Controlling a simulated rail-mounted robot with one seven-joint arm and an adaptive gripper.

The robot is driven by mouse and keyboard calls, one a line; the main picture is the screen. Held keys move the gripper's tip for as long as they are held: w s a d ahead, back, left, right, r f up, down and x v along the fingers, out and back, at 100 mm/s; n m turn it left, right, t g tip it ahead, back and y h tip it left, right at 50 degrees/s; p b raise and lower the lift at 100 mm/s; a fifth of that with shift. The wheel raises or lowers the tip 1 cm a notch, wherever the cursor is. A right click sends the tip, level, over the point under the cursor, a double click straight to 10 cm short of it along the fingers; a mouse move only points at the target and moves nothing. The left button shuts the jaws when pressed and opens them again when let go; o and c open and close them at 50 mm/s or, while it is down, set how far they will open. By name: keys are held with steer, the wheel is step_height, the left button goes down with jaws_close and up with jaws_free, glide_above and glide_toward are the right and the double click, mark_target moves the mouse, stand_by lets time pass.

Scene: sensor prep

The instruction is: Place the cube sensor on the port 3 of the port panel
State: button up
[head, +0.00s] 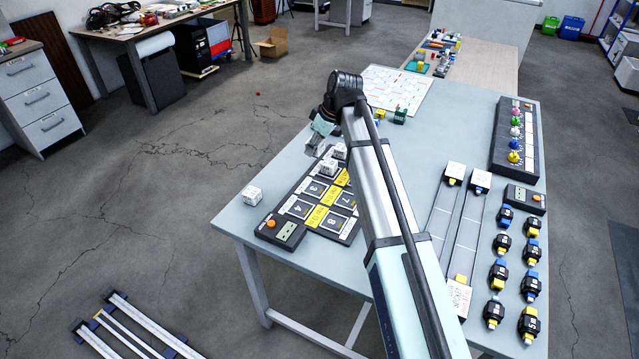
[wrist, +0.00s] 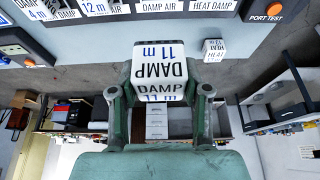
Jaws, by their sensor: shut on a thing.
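My gripper (wrist: 167,118) is shut on a white cube sensor (wrist: 159,70) whose faces read "DAMP" and "11 m". In the head view my gripper (head: 318,140) is above the far left part of the port panel, and the held cube is hard to make out. The dark port panel (head: 268,216) lies on the table with numbered square ports and yellow labels. The port that seems to read 3 (head: 316,188) looks empty, beside one reading 4. White cubes (head: 329,168) sit on the panel beyond it.
Another white cube (head: 251,195) stands on the table left of the panel; a "HEAT 12 m" cube (wrist: 214,49) shows in the wrist view. A box with an orange button (head: 272,223) is at the panel's near left corner. Rails (head: 462,225) and black-cased connectors (head: 500,270) lie to the right.

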mark_target(312, 188)
step_height(312, 188, down, 15)
steer(key=shift+r+p, duration=0.1)
steer(key=shift+p, duration=0.9)
steer(key=o, duration=1.1)
steer(key=shift+f, duration=0.2)
steer(key=shift+o, duration=0.2)
steer(key=shift+r, duration=0.1)
steer(key=b+v, duration=0.2)
steer(key=v, duration=1)
steer(key=shift+a+r, duration=0.1)
